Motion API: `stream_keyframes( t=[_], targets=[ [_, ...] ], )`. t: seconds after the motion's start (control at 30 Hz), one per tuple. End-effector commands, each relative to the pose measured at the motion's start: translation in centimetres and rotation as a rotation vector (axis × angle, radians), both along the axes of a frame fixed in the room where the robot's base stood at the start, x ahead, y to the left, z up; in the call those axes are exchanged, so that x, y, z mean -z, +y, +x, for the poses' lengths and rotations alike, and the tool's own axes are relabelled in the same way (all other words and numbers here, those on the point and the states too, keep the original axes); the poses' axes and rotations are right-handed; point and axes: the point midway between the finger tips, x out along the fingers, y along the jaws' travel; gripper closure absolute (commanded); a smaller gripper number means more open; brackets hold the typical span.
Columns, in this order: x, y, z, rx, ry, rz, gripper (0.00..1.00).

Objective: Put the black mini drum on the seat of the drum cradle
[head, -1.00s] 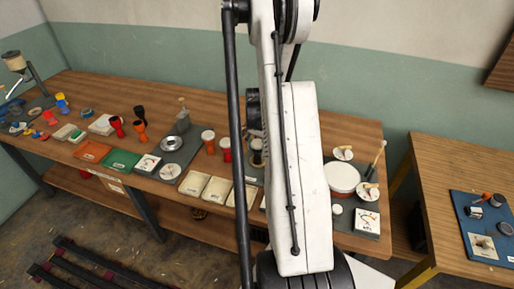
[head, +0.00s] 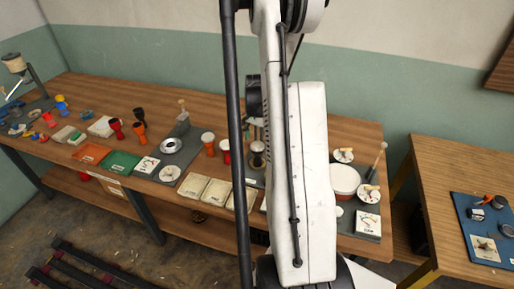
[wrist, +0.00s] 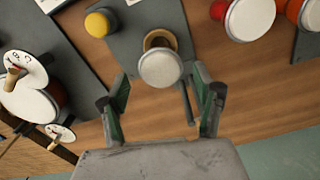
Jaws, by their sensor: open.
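A small drum with a round white head (wrist: 160,68) stands ahead of my gripper in the wrist view. A tan ring (wrist: 160,38) shows beyond its head; its body is mostly hidden there. In the head view this seems to be the dark-bodied drum (head: 257,149) on a grey mat, left of my arm, and I take it for the black mini drum. My gripper (wrist: 162,103) is open and empty, its fingers apart, with the white head between and just beyond the tips. The head view hides my gripper behind my arm. I cannot tell for certain which piece is the drum cradle.
Red and orange drums (wrist: 250,17) stand to the right in the wrist view. A yellow knob (wrist: 98,23) sits on the mat to the left. A large white drum (wrist: 25,98) and small dials lie further left. Bare wood shows under the gripper.

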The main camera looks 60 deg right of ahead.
Motion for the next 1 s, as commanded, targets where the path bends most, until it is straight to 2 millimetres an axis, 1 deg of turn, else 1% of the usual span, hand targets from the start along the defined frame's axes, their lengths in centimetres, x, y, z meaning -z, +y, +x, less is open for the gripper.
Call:
stream_keyframes(
  t=[0.03,0.2,0.4,0.53,0.77,0.87,0.97,1.0],
  targets=[
    [-0.8,0.0,0.0,0.000,0.000,0.000,0.36],
    [-3.6,0.0,0.0,0.000,0.000,0.000,0.36],
    [-5.8,0.0,0.0,0.000,0.000,0.000,0.36],
    [-6.5,0.0,0.0,0.000,0.000,0.000,0.36],
    [-6.9,0.2,0.1,-0.006,-0.002,-0.002,0.36],
    [-7.9,1.6,0.9,-0.042,-0.011,-0.012,0.36],
    [-10.0,4.2,2.1,-0.115,-0.030,-0.035,0.36],
    [-11.0,5.6,2.7,-0.154,-0.039,-0.045,0.36]
  ],
)
